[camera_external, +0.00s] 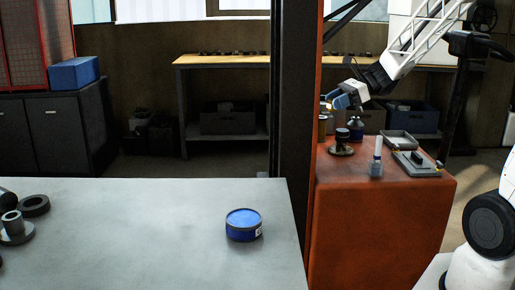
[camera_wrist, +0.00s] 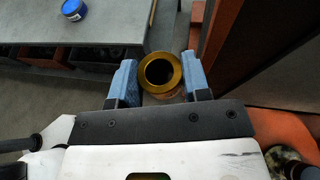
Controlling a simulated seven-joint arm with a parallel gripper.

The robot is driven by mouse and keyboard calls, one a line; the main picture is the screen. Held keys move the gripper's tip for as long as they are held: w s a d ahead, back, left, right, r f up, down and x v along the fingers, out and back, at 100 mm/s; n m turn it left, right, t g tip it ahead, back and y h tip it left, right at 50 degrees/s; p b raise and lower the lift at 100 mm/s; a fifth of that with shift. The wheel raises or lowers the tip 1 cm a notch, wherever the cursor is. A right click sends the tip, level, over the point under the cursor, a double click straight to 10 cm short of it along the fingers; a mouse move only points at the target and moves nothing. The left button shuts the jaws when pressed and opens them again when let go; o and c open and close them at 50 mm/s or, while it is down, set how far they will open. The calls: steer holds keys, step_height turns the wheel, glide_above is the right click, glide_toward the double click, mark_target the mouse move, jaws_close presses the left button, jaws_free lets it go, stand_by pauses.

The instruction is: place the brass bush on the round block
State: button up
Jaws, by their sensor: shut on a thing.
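The brass bush (camera_wrist: 160,89) is a gold-rimmed ring with a dark bore in the wrist view. It sits between the two blue fingers of my gripper (camera_wrist: 160,66), which is shut on it. In the external view my gripper (camera_external: 342,101) is above the back of the orange bench, and the bush is hard to make out there. A dark round piece on a round base (camera_external: 342,149) stands on that bench, below the gripper. A stepped round grey piece (camera_external: 14,235) stands at the left edge of the grey table. I cannot tell which is the round block.
A blue tin (camera_external: 243,226) stands on the grey table (camera_external: 150,235); it also shows in the wrist view (camera_wrist: 73,9). A dark post (camera_external: 290,110) rises between table and orange bench (camera_external: 380,225). Bottles and trays (camera_external: 415,164) crowd the bench. The table's middle is mostly clear.

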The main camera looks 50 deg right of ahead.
steer(key=d+f+m+t, duration=0.1)
steer(key=d+f, duration=0.3)
steer(key=d, duration=0.3)
steer(key=d+f+m+t+h, duration=0.1)
steer(key=d+f, duration=0.3)
steer(key=d, duration=0.4)
steer(key=s+d+f+m+t+h, duration=0.1)
steer(key=d+f, duration=0.3)
steer(key=d, duration=0.3)
steer(key=shift+d, duration=0.2)
glide_above(345, 130)
steer(key=shift+w+f, duration=0.15)
steer(key=shift+f, duration=0.65)
steer(key=shift+f, duration=1.75)
steer(key=shift+f, duration=0.15)
